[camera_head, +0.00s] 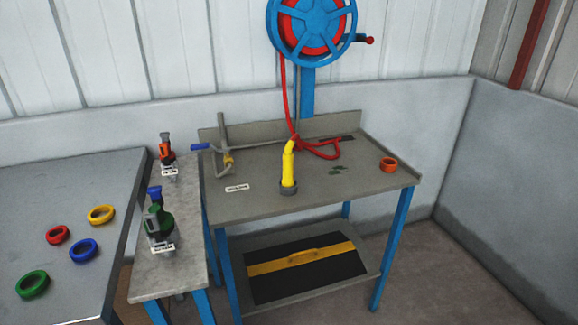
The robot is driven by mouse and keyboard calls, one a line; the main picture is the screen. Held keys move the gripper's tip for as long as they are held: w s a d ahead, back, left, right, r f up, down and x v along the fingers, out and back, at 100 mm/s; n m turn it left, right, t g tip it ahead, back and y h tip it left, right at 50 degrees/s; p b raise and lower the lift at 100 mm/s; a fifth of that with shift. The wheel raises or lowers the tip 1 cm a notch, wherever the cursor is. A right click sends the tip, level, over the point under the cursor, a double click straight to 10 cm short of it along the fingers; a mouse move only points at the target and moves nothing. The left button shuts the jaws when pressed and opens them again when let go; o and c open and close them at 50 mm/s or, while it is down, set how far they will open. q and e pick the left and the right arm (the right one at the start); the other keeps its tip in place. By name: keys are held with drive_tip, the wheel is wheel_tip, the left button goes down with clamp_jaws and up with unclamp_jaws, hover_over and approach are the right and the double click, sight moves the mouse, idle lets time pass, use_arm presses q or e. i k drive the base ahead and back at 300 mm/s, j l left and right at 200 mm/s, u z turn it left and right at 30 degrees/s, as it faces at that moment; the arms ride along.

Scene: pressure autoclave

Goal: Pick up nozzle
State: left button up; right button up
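A yellow nozzle-like piece (288,168) stands upright on the grey workbench, its foot in a dark grey ring (288,188). Its top bends toward the red hose (318,148), but I cannot tell whether they are joined. On the narrow side bench stand other nozzle-like pieces: an orange and black one (167,151), and a green one (157,222) with a blue-topped one (154,193) directly behind it. White labels lie by them. I cannot tell which piece the task means. Neither of my grippers is in view.
The workbench (260,211) also holds a grey stand (223,133) with a blue handle, and an orange ring (388,164). A blue hose reel (312,28) is above. Several coloured rings, including a red one (57,235), lie on the left table (60,190).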

sight(288, 181)
drive_tip(key=i+u, duration=0.2)
drive_tip(key=i, duration=0.2)
drive_tip(key=i+l+u, duration=0.25)
drive_tip(key=i, duration=0.15)
drive_tip(key=i+u, duration=0.2)
drive_tip(key=i, duration=0.15)
